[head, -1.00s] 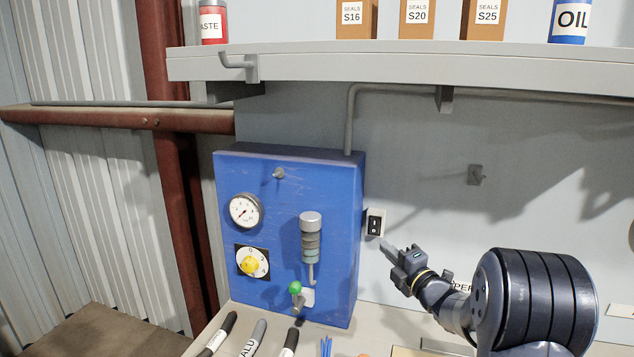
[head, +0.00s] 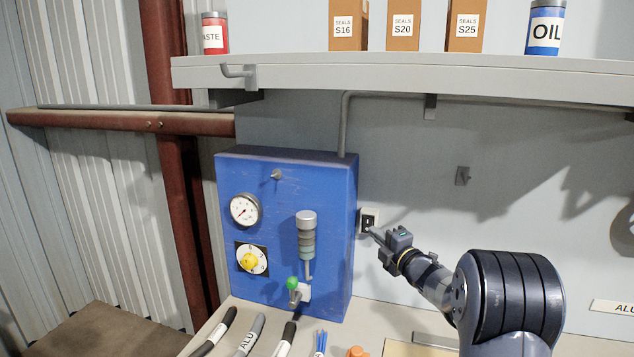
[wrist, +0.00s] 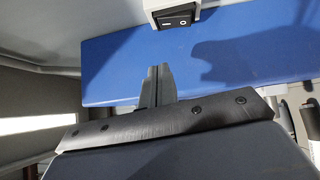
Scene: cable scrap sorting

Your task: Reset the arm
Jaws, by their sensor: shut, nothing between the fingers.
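My gripper (head: 376,234) is in the head view just right of the blue panel box, close to the black-and-white rocker switch (head: 369,221) on the wall. In the wrist view my gripper (wrist: 158,68) is shut, its fingers together and empty. The rocker switch (wrist: 178,17) shows above the fingertips in the wrist view, apart from them in the picture. I cannot tell whether the fingers touch anything.
The blue box (head: 330,190) carries a gauge (head: 245,210), a yellow knob (head: 249,261) and a green-tipped lever (head: 293,285). A shelf (head: 400,72) holds cartons and cans above. Labelled cable pieces (head: 248,338) lie on the bench below. The wall to the right is mostly clear.

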